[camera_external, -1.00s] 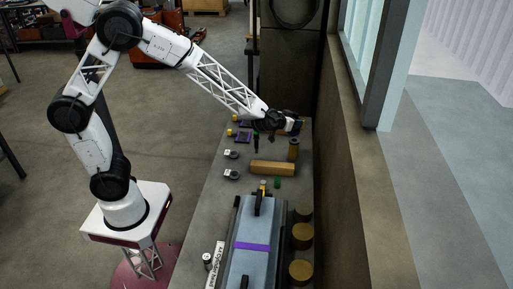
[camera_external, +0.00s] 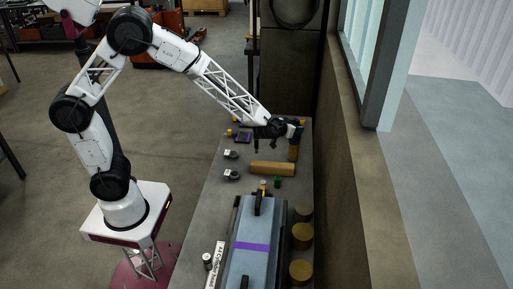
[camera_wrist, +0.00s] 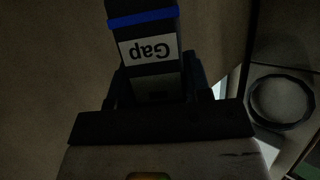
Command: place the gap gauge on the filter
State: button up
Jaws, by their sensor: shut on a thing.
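The gap gauge (camera_wrist: 150,50) fills the top middle of the wrist view: a dark bar with a blue band and a white label reading "Gap", upside down. My gripper (camera_wrist: 160,88) is shut on its lower end. In the external view my gripper (camera_external: 288,130) is over the far part of the bench, and the gauge there is small and dark. A tall brown cylinder (camera_external: 293,153), apparently the filter, stands upright just below the gripper. Its top is partly hidden by the gripper. I cannot tell whether gauge and cylinder touch.
A grey engine cover with a purple band (camera_external: 252,246) and several short brown cylinders (camera_external: 302,236) are closer still. The wall (camera_external: 345,160) runs along the bench's right side. A coiled ring (camera_wrist: 282,100) shows in the wrist view.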

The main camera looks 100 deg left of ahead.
jog(key=o, duration=1.1)
jog(key=shift+f, duration=0.1)
jog(key=shift+o, duration=0.2)
jog(key=shift+r, duration=0.2)
jog(key=shift+s+d+r, duration=0.1)
jog(key=shift+s+d, duration=0.1)
jog(key=v, duration=1.1)
jog(key=shift+s+d+r, duration=0.1)
jog(key=shift+d, duration=0.05)
